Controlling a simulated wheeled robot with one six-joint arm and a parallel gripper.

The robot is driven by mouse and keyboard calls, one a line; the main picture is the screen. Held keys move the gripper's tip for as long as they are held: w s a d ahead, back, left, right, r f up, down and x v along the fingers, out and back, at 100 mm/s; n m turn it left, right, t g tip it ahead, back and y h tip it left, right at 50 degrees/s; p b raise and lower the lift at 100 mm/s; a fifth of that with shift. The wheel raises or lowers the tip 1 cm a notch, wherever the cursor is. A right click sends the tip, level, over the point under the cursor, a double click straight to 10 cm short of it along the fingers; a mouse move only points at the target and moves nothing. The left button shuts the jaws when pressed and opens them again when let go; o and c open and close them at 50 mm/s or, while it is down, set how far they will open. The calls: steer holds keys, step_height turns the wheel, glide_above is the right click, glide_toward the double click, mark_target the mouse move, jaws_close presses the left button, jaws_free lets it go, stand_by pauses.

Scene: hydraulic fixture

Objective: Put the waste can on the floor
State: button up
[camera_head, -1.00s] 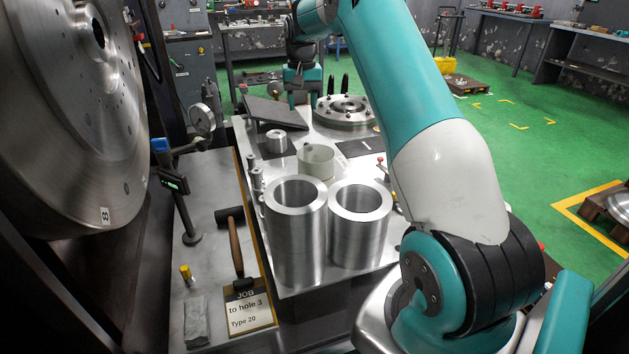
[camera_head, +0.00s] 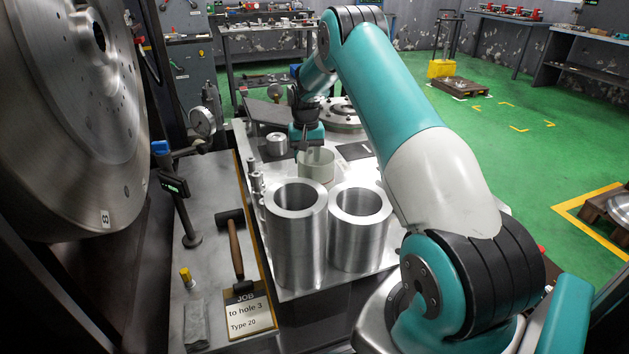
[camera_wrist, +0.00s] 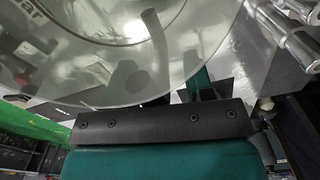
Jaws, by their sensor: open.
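A pale, translucent, open-topped can (camera_head: 318,166), which I take for the waste can, stands on the metal bench behind two thick steel cylinders. It also fills the upper part of the wrist view (camera_wrist: 130,75), seen close up through its clear wall. My gripper (camera_head: 304,154) points down at the left part of the can's rim. It is open. In the wrist view a teal-and-dark finger shows beside the can wall; whether the fingers touch the wall I cannot tell.
Two tall steel cylinders (camera_head: 296,235) (camera_head: 358,232) stand in front of the can. A small steel ring (camera_head: 276,143) and a round flange (camera_head: 344,115) with dark pins are behind it. Small steel pins line the left edge. Green floor (camera_head: 520,150) is open at right.

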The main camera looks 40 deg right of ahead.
steer(key=shift+f, duration=0.1)
steer(key=shift+c, duration=0.4)
jaws_close()
